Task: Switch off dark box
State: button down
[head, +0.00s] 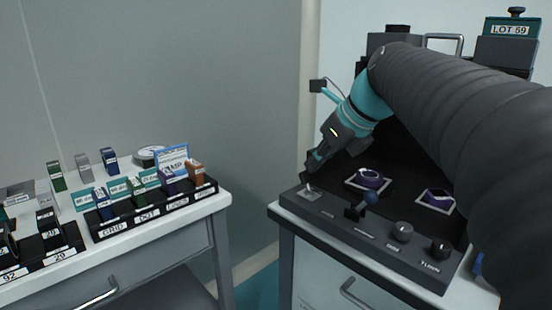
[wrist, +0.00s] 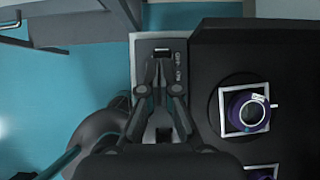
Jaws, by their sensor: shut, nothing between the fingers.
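The dark box (head: 345,236) lies on the right-hand table, with a sloped front strip of controls. At the strip's left end is a small switch on a light plate (head: 309,193); in the wrist view the switch (wrist: 162,51) has small lettering beside it that seems to read OFF and ON. My gripper (head: 311,170) is shut and empty, its fingertips pointing down just above the switch plate. In the wrist view my gripper (wrist: 160,64) covers part of the plate just below the switch. I cannot tell whether the fingertips touch it, or which way the switch is set.
Two purple round items in white frames (head: 368,179) sit behind. A left table (head: 185,217) holds labelled racks. A gap separates the tables.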

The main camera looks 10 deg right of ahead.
aim_at(305, 177)
jog(key=shift+r, duration=0.2)
notch_tip(305, 177, up, 10)
jog(key=w+a, duration=0.1)
jog(key=w, duration=0.1)
jog(key=shift+w+a+f, duration=0.15)
jog(key=shift+a+f, duration=0.05)
jog(key=shift+f, duration=0.05)
dwell(0.3)
